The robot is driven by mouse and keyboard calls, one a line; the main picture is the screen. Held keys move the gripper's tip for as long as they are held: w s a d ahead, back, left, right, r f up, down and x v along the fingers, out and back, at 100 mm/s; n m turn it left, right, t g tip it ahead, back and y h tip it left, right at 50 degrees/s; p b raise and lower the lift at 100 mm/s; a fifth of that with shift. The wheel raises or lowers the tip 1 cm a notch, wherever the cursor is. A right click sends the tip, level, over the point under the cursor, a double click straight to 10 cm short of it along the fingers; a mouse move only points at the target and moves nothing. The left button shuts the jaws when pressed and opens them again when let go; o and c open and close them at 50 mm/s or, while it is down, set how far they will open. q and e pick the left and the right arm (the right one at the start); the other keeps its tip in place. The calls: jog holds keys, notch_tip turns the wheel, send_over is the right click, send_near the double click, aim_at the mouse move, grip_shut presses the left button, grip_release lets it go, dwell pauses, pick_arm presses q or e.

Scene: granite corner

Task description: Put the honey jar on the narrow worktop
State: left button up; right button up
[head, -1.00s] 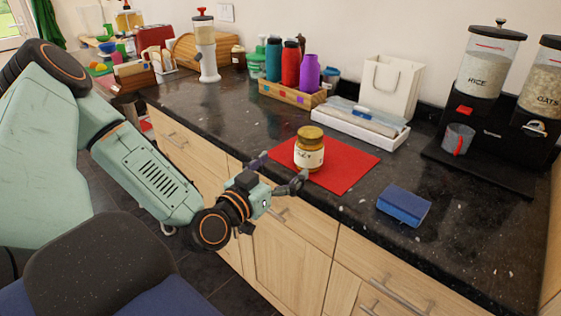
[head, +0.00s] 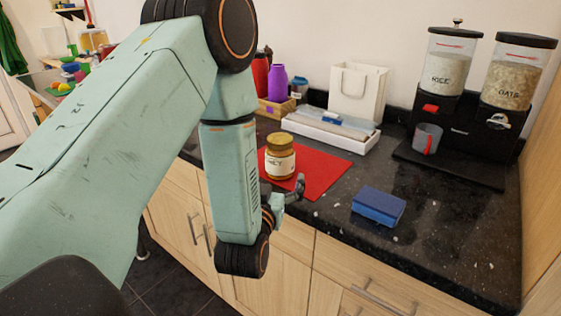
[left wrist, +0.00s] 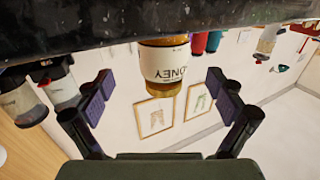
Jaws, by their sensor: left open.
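The honey jar (head: 279,160), amber with a gold lid and a white label, stands upright on a red mat (head: 320,172) on the dark speckled worktop (head: 330,215). My left gripper (head: 283,190) is at the worktop's front edge, just in front of the jar, partly hidden by my forearm. In the left wrist view, which is upside down, my open left gripper (left wrist: 160,98) has one finger on each side of the honey jar (left wrist: 165,68), apart from it. My right gripper is not in view. I cannot tell which surface is the narrow worktop.
A blue sponge-like block (head: 378,206) lies right of the mat. Behind are a white tray (head: 322,135), a white paper bag (head: 357,93), a wooden box with a purple bottle (head: 278,84) and rice and oats dispensers (head: 450,130).

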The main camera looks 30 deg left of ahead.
aim_at(280, 138)
pick_arm(q)
jog(key=shift+w+d+r, duration=0.1)
jog(key=shift+d+r, duration=0.05)
jog(key=shift+d, duration=0.15)
jog(key=shift+w+a, duration=0.2)
jog(key=shift+w, duration=0.05)
jog(key=shift+a+r+x, duration=0.15)
jog(key=shift+a+x, duration=0.05)
jog(key=shift+x, duration=1.55)
jog(key=shift+a+r+x, duration=0.1)
jog(key=shift+a+x, duration=0.1)
jog(key=shift+x, duration=1.6)
jog(key=shift+s, duration=0.15)
jog(key=c, duration=1.9)
notch_tip(280, 138, up, 9)
jog(key=shift+r+p, duration=0.2)
jog(key=shift+p, duration=0.75)
jog(key=shift+r, duration=0.35)
jog(key=shift+s, duration=0.1)
